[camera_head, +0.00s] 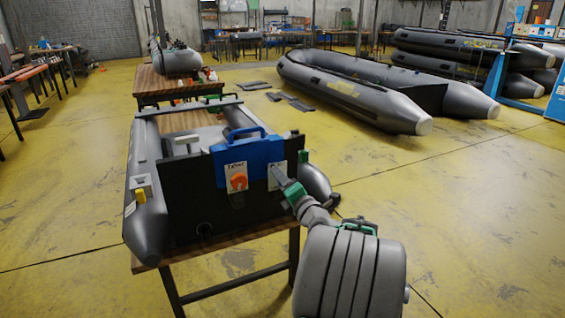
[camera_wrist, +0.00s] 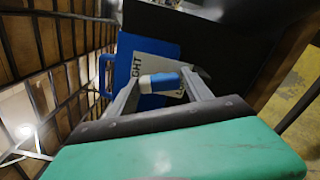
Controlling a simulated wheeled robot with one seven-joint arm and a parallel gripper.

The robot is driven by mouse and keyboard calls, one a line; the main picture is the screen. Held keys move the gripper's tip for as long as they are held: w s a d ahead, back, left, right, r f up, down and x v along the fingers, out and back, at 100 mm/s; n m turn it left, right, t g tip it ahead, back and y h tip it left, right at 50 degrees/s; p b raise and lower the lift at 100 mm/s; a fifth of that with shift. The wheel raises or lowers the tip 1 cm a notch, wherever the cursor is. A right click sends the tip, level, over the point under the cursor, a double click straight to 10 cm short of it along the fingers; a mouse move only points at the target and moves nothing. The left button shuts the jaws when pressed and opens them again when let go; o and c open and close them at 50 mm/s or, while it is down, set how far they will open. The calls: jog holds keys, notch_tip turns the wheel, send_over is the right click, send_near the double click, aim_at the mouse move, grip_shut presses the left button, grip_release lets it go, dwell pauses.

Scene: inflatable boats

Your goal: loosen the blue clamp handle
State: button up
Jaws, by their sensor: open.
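The blue clamp handle (camera_wrist: 160,83), with a pale end, shows in the wrist view in front of a white label plate (camera_wrist: 146,58) with partly readable letters. My gripper (camera_wrist: 161,78) is open, with one finger on each side of the handle. I cannot tell whether the fingers touch it. In the head view my gripper (camera_head: 273,174) reaches the right white plate (camera_head: 279,168) on the blue bracket (camera_head: 248,153). The blue handle is hidden there behind my gripper. An orange clamp handle (camera_head: 238,181) sits on the left white plate.
The bracket hangs over the black transom (camera_head: 190,200) of a grey inflatable boat (camera_head: 148,215) on a wooden table (camera_head: 268,230). Larger grey boats (camera_head: 352,92) lie behind to the right. The yellow floor (camera_head: 420,190) right of the table is clear.

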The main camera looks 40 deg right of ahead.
jog(key=shift+f+m+p, duration=0.1)
jog(key=shift+m+p, duration=0.25)
jog(key=shift+m, duration=0.65)
jog(key=m+b, duration=0.1)
jog(key=m, duration=1)
jog(key=m+p, duration=0.1)
jog(key=m, duration=0.3)
jog(key=shift+r, duration=0.2)
jog(key=shift+f+m, duration=0.1)
jog(key=shift+m, duration=1.1)
grip_shut()
